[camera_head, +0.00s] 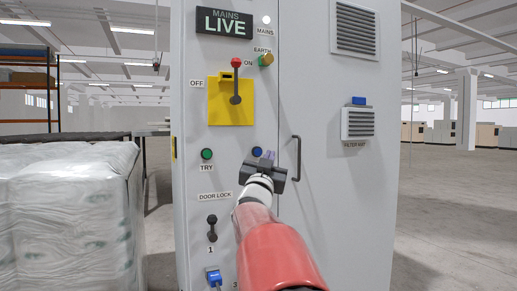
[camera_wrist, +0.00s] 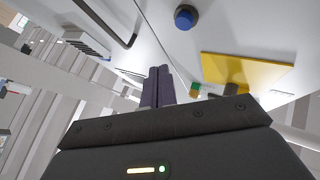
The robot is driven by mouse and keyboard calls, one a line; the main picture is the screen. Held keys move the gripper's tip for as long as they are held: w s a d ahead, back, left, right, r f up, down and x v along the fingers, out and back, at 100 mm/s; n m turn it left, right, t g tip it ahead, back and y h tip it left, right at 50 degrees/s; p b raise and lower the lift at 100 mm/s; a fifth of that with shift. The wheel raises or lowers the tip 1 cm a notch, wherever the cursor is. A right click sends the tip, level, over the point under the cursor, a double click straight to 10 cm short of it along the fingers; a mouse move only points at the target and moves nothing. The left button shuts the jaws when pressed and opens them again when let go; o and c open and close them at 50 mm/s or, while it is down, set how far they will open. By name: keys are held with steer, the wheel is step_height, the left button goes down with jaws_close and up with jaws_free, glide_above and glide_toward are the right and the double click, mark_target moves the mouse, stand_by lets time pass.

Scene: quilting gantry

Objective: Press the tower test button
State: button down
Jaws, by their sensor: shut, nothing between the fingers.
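A round blue button (camera_head: 257,151) sits on the grey cabinet door, right of the green TRY button (camera_head: 207,154). No label for the blue button is readable; my gripper covers the area below it. The blue button also shows at the top of the wrist view (camera_wrist: 186,17), apart from the fingers. My gripper (camera_head: 268,155) is in front of the cabinet, overlapping the blue button's right side in the head view. Its two dark fingers (camera_wrist: 158,86) are together and empty. I cannot tell whether they touch the cabinet.
A wrapped pallet load (camera_head: 68,215) stands left. Floor on the right is clear.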

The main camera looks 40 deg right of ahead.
mark_target(258, 152)
steer(key=shift+w+d+p, duration=0.2)
steer(key=shift+w+p, duration=0.1)
steer(key=shift+w, duration=0.45)
steer(key=shift+w+d+p, duration=0.15)
steer(key=shift+w+p, duration=0.1)
steer(key=shift+w, duration=0.55)
steer(key=shift+w+d+p, duration=0.2)
steer(key=shift+w+p, duration=0.1)
steer(key=shift+w, duration=0.45)
steer(key=shift+w, duration=0.1)
steer(key=shift+w+d, duration=0.1)
steer(key=shift+w, duration=0.2)
steer(key=shift+w+d, duration=0.1)
steer(key=shift+w, duration=0.3)
stand_by(0.8)
stand_by(0.3)
steer(key=shift+s+a+b, duration=0.2)
steer(key=shift+s+b, duration=0.25)
steer(key=shift+s, duration=0.35)
